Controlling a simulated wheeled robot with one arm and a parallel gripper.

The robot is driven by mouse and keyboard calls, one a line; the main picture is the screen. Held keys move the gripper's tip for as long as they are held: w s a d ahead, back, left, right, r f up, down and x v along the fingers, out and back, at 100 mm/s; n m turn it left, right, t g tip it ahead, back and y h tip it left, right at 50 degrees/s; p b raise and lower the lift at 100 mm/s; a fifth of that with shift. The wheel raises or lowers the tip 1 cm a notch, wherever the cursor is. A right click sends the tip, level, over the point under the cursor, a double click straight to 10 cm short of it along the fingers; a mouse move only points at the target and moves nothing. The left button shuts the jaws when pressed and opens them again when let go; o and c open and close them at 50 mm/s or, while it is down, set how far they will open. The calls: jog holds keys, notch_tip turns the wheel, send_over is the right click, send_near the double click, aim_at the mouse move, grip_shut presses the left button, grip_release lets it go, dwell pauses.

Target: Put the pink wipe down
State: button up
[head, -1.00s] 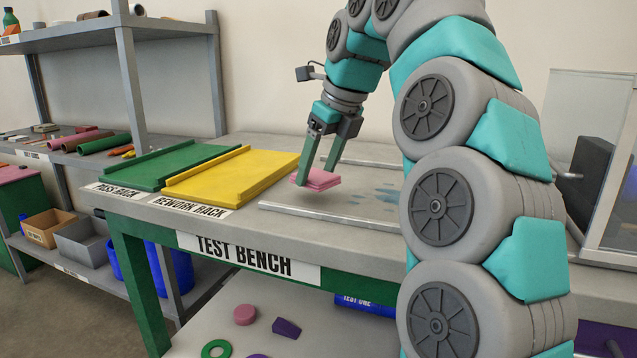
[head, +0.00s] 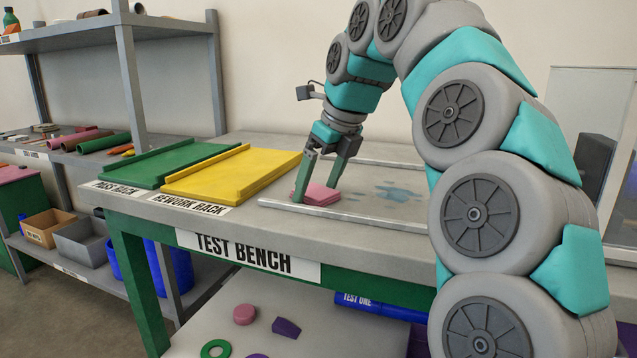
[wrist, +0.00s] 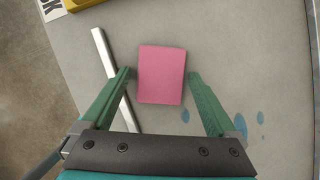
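The pink wipe (head: 320,194) is a folded rectangular pad. It lies flat on the grey top of the test bench (head: 262,253), by the left end of the pale rails. My gripper (head: 315,193) points down over it, with one green finger on each side. In the wrist view the wipe (wrist: 162,75) sits between the fingertips (wrist: 161,74), with a thin gap showing at each side. The fingers look parted from it. The wipe's underside is hidden.
A yellow rework rack (head: 230,175) and a green pass rack (head: 150,165) lie left of the wipe. A metal rail (head: 345,213) runs along the bench front near it. Blue wet-looking patches (head: 400,193) mark the bench to the right.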

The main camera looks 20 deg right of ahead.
aim_at(329, 195)
jog(key=shift+o, duration=0.2)
jog(key=shift+r, duration=0.2)
jog(key=p+v, duration=0.1)
jog(key=v, duration=0.2)
jog(key=p+v, duration=0.1)
jog(key=v, duration=0.2)
jog(key=shift+w+r+p, duration=0.1)
jog(key=shift+w+p, duration=0.1)
jog(key=shift+p, duration=0.1)
jog(key=shift+s+d+f+b, duration=0.1)
jog(key=shift+s+f+b, duration=0.05)
jog(key=shift+f+b, duration=0.15)
jog(key=shift+p+v, duration=0.55)
jog(key=shift+v, duration=0.3)
jog(key=shift+r, duration=0.1)
